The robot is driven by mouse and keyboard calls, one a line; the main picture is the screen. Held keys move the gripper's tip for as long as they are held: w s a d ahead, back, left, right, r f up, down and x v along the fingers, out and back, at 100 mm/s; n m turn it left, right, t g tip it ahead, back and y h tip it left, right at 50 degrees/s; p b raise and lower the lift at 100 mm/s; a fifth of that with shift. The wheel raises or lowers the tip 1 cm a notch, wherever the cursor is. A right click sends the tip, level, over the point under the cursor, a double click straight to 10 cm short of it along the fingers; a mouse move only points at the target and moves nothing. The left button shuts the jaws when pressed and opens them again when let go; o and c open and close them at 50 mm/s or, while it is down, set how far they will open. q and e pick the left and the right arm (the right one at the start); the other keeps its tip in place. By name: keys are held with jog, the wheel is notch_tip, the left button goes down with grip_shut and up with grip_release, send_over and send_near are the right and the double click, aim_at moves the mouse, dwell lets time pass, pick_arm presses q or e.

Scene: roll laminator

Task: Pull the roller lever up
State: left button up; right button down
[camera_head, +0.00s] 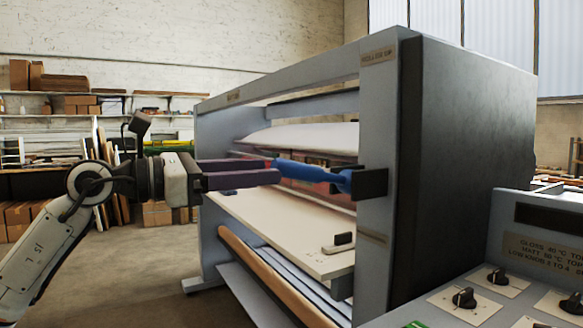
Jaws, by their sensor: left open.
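The roller lever (312,172) is a blue handle on the roll laminator (377,130). Its right end meets a black block (370,183) on the machine's near post. The handle points left, close to level in the picture, rising slightly toward its free end. My left gripper (276,170) comes in from the left with its two dark purple fingers apart. The fingertips are at the lever's free end, which appears to lie between them; whether they touch it I cannot tell. My right gripper is not in view.
A pale feed table (290,226) with a small black-knobbed part (341,242) lies below the lever. A white roller (300,138) runs behind it. A control panel with knobs (464,298) is at the lower right. Open floor (150,265) is at the left, before shelves.

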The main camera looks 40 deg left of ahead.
aim_at(291, 169)
pick_arm(q)
jog(key=p+x, duration=0.1)
jog(key=x, duration=0.1)
jog(key=p+x, duration=0.2)
jog(key=x, duration=0.1)
jog(key=shift+w+d+r, duration=0.15)
jog(key=shift+w+r, duration=0.15)
jog(key=shift+r, duration=0.05)
jog(key=shift+w+d+f+p, duration=0.2)
jog(key=shift+w+p, duration=0.3)
jog(key=shift+p, duration=0.25)
jog(key=shift+w+d+f, duration=0.1)
jog(key=shift+w+d, duration=0.05)
jog(key=shift+w, duration=0.1)
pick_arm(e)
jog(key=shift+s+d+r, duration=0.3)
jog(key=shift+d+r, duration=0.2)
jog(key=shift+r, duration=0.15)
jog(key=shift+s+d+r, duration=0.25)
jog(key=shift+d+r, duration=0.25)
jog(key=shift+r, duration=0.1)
pick_arm(q)
grip_shut()
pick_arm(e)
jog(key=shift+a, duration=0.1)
